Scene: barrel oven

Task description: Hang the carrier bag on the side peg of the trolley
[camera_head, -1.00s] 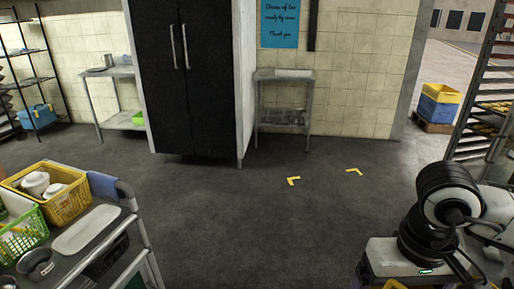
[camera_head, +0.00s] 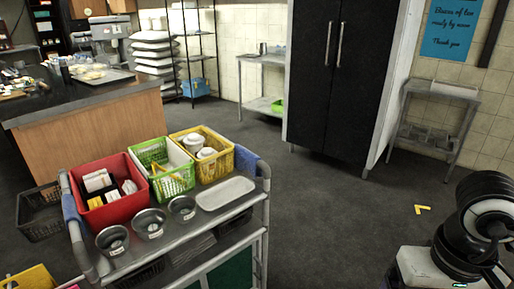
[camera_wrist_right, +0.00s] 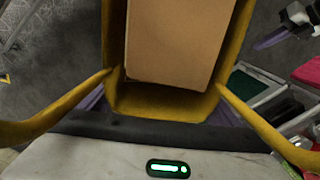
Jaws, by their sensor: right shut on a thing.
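The trolley (camera_head: 225,228) stands at lower centre-left in the head view, with baskets and bowls on top. Its side peg cannot be made out. The yellow carrier bag (camera_wrist_right: 165,104) hangs close below my right wrist in the wrist view, open at the top, with a brown box (camera_wrist_right: 175,45) inside. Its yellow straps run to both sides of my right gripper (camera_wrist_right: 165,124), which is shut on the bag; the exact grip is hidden. In the head view my right arm is at lower right. My left gripper (camera_wrist_right: 285,24) seems to show at the wrist view's upper right, its jaws unclear.
On the trolley are a red basket (camera_head: 112,200), a green basket (camera_head: 173,180), a yellow basket (camera_head: 218,172), a white tray (camera_head: 226,193) and metal bowls (camera_head: 150,224). A counter (camera_head: 75,140) stands behind it. Open floor (camera_head: 330,225) lies to the trolley's right.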

